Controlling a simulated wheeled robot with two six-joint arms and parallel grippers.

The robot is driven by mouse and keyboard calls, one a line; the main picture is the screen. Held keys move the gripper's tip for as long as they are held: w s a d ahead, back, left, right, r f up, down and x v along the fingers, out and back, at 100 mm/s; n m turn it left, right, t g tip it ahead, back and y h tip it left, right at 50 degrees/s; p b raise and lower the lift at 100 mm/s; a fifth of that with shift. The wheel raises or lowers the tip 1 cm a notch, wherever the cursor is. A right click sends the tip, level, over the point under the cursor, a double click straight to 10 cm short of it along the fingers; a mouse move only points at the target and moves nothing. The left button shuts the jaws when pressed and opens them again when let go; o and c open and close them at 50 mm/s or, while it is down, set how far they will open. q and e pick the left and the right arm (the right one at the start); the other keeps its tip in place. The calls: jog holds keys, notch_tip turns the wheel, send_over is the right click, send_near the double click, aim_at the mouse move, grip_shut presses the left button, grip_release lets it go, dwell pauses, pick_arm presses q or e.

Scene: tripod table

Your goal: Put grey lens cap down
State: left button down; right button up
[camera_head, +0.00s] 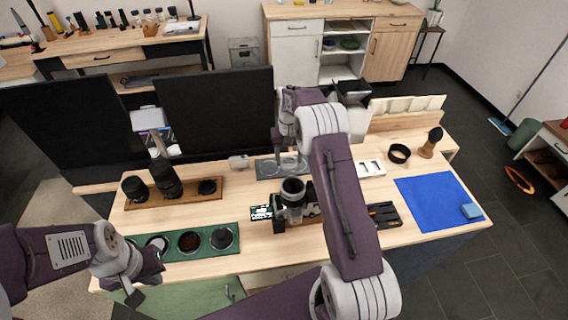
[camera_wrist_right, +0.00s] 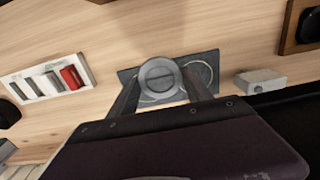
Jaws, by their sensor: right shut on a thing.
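The grey lens cap (camera_wrist_right: 162,76) is a round disc with a bar across it, between the two fingers of my right gripper (camera_wrist_right: 160,86) in the right wrist view. My right gripper is shut on it, over the dark grey mat (camera_wrist_right: 128,77) with ring outlines. The cap covers part of one ring; whether it touches the mat I cannot tell. In the head view my right gripper (camera_head: 286,158) is above the mat (camera_head: 262,176), and the cap is hard to make out. My left gripper (camera_head: 138,284) is at the table's front left; its jaw gap is unclear.
A green tray (camera_head: 172,251) with round items lies near my left gripper. A wooden tray (camera_head: 213,196) holds dark lenses. A small grey box (camera_head: 238,162) stands left of the mat, and a white battery tray (camera_head: 371,168) stands right. Dark monitors (camera_head: 215,110) stand behind. The blue cloth (camera_head: 430,200) is mostly bare.

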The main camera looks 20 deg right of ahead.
aim_at(284, 171)
jog(key=shift+w+a+f, duration=0.5)
jog(key=shift+w+f, duration=0.1)
jog(key=shift+w, duration=0.25)
notch_tip(284, 171, down, 4)
jog(key=shift+r+p, duration=0.1)
jog(key=shift+p, duration=0.3)
jog(key=shift+s+f, duration=0.1)
jog(key=shift+f, duration=0.2)
jog(key=o, duration=1.5)
